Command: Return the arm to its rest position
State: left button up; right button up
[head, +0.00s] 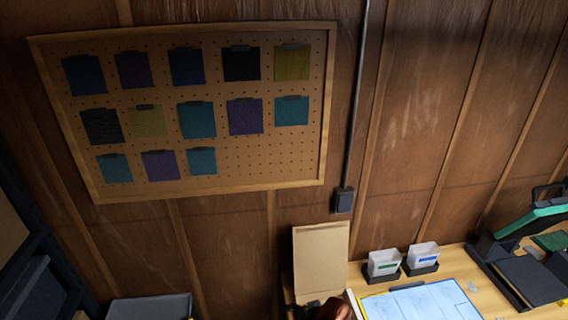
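Neither of my grippers shows clearly in the head view, and no arm reaches across the picture. A small dark and copper-coloured shape (334,311) is cut off at the bottom edge, in front of the tan board; I cannot tell what it is. The framed pegboard (270,160) hangs on the wood wall with several blue, purple, teal, black and olive swatches in three rows. The right part of its lowest row is bare.
A wooden table (455,268) at the lower right carries two white card boxes (384,263), a blue-and-white sheet (420,303) and a black device with a green edge (530,277). A tan board (320,257) stands upright beside it. A grey bin (150,308) is at the bottom left.

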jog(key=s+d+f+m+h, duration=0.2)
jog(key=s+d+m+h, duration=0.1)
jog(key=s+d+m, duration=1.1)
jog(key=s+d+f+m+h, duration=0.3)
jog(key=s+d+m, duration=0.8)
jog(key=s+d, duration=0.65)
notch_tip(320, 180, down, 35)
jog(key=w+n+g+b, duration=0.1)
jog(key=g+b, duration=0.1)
jog(key=b, duration=0.6)
pick_arm(q)
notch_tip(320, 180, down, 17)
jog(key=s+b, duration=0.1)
jog(key=b, duration=0.7)
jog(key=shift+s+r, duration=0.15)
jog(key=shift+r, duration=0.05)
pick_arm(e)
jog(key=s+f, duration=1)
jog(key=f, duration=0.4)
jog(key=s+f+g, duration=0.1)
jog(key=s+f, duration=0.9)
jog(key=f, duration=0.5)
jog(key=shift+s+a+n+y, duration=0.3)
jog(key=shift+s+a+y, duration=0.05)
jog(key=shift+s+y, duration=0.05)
